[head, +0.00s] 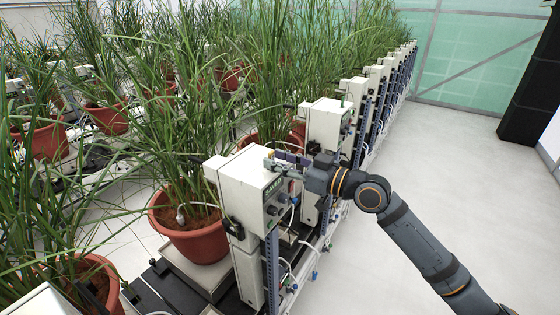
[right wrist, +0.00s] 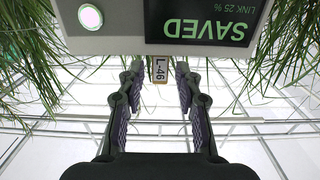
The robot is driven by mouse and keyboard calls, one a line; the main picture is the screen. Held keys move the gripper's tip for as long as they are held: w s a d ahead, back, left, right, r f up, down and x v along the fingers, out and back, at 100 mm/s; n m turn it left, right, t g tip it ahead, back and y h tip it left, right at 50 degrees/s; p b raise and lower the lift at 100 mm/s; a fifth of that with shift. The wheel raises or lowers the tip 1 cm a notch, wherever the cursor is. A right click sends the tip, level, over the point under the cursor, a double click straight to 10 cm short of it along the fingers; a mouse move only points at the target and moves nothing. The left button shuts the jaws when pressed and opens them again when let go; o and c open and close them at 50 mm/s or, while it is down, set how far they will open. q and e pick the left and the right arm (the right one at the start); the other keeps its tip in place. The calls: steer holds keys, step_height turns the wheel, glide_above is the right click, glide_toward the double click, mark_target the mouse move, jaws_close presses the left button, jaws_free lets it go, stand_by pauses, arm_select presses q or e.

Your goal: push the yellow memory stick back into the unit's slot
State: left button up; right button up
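The unit is a cream box (head: 238,176) with a dark green-lettered screen (head: 273,187) on its front. In the right wrist view the screen (right wrist: 200,22) reads "SAVED" and "LINK 25 %", upside down, with a round lit button (right wrist: 90,16) beside it. My right gripper (head: 279,163) is at the unit's top front edge. In the right wrist view its two fingers (right wrist: 160,74) stand apart, with a small beige tag marked L-46 (right wrist: 160,69) showing between their tips. I cannot make out the yellow memory stick or the slot in either view. My left gripper is out of view.
A potted grass plant (head: 190,235) stands left of the unit, its leaves reaching over the box. A similar unit (head: 328,122) stands just behind, in a long row. Cables hang below the box. The pale floor (head: 450,170) to the right is clear.

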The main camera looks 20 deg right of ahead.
steer(key=shift+o, duration=0.3)
steer(key=shift+r, duration=0.1)
step_height(320, 180, up, 10)
stand_by(0.6)
